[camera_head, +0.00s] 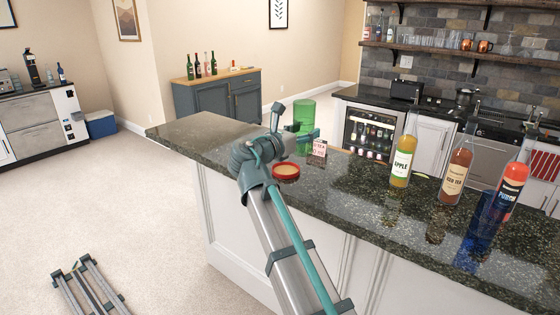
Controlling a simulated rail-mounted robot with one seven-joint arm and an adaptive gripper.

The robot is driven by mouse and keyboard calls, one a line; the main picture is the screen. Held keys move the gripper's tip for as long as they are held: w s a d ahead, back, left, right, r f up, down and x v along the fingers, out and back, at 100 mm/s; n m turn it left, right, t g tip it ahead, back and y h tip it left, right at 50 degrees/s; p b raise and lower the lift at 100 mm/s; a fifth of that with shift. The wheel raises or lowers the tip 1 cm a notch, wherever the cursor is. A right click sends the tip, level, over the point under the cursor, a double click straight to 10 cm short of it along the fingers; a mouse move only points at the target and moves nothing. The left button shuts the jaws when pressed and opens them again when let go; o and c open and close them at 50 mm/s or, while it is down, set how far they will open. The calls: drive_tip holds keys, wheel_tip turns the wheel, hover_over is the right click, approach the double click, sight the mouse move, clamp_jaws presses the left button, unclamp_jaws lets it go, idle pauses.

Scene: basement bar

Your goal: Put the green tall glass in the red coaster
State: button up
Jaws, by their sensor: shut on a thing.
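The green tall glass (304,110) is see-through and stands upright beyond the end of my arm, over the far left part of the counter. My gripper (307,133) is shut on the lower part of the glass, partly hidden by my wrist. Whether the glass base touches the counter cannot be told. The red coaster (286,177) is round with a raised red rim and a tan inside. It lies on the dark counter just right of my arm, nearer the camera than the glass, and is empty.
The speckled counter (350,190) also holds a small sign (319,148), an apple bottle (403,158), an iced tea bottle (457,172), a red punch bottle (511,185) and a blue glass (482,222) to the right. The counter's left end is clear.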

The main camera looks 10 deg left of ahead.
drive_tip(key=shift+w+a+f+p, duration=0.65)
drive_tip(key=shift+w+a+f, duration=0.3)
drive_tip(key=shift+w+f, duration=1.05)
drive_tip(key=shift+w+a+f+p, duration=0.7)
drive_tip(key=shift+w+a+f, duration=0.25)
drive_tip(key=shift+w+f, duration=1)
drive_tip(key=shift+w+a+f+p, duration=0.65)
drive_tip(key=shift+w+a+f, duration=0.3)
drive_tip(key=shift+w+f, duration=1.05)
drive_tip(key=shift+s+f, duration=0.35)
drive_tip(key=shift+f, duration=0.05)
drive_tip(key=o, duration=1.4)
drive_tip(key=shift+c, duration=0.2)
drive_tip(key=shift+r, duration=0.1)
drive_tip(key=b+v, duration=0.3)
drive_tip(key=v, duration=0.9)
